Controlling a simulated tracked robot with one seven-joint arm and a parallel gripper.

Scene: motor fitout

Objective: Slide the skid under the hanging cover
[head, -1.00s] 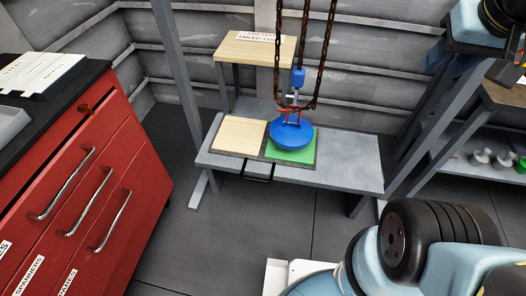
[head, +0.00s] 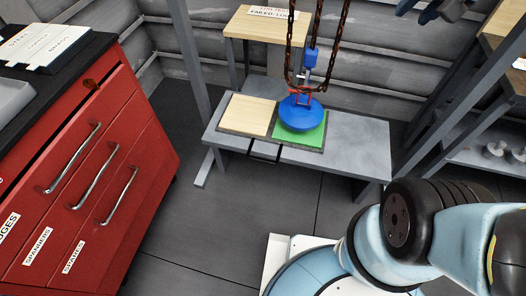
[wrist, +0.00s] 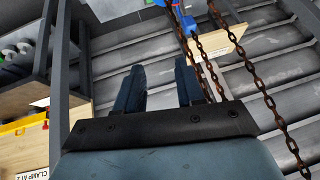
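The blue round cover (head: 301,114) hangs from rusty chains (head: 340,40) in the head view. It is over the green half (head: 313,139) of a flat grey skid; I cannot tell whether they touch. The skid (head: 247,137) lies on a grey bench, with a pale wooden pad (head: 248,114) on its left half and a black handle (head: 264,152) at its front edge. My gripper (wrist: 158,84) is open and empty in the wrist view, up in the air and away from the skid. Only part of it shows at the head view's top right.
The grey bench (head: 355,150) has bare room right of the skid. A small wooden table (head: 250,24) with a sign stands behind. A red drawer cabinet (head: 110,150) is at left. Grey posts and a shelf (head: 490,170) are at right.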

